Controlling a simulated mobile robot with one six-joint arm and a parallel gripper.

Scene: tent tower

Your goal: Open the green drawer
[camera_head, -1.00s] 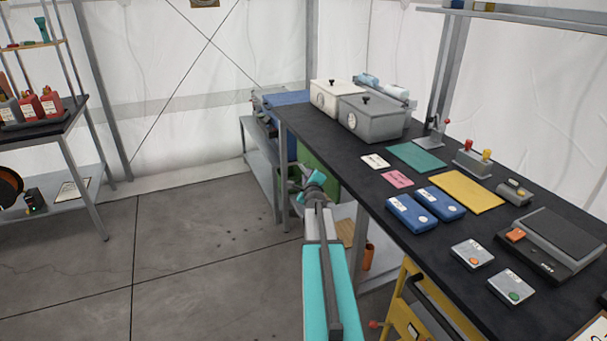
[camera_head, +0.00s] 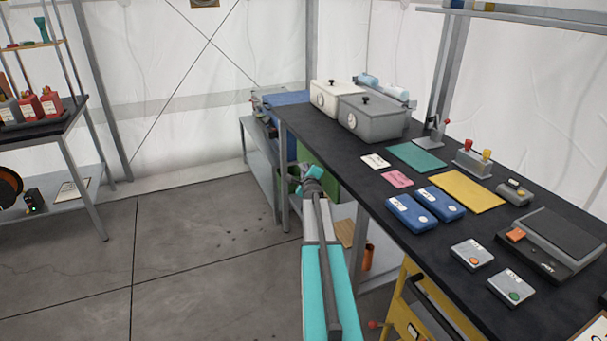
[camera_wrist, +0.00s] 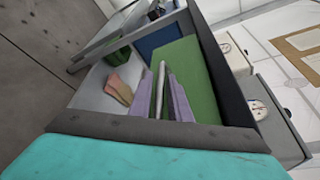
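The green drawer (camera_head: 325,177) is under the far end of the black workbench, mostly hidden by my arm and the bench in the head view. In the wrist view its green front (camera_wrist: 186,68) fills the middle, tilted. A thin pale bar (camera_wrist: 161,75), which looks like its handle, stands between the two lavender fingers of my gripper (camera_wrist: 161,88). The fingers appear apart, one on each side of the bar, with narrow gaps. Contact cannot be made out. In the head view the fingertips are hidden behind the turquoise wrist. No opening of the drawer is visible.
The black workbench (camera_head: 347,173) runs above the drawer, carrying two lidded boxes (camera_head: 369,117) and blue cases. A bench leg (camera_head: 361,238) stands right of my arm. A low grey table (camera_head: 258,160) is beyond. The floor (camera_head: 200,250) at left is clear.

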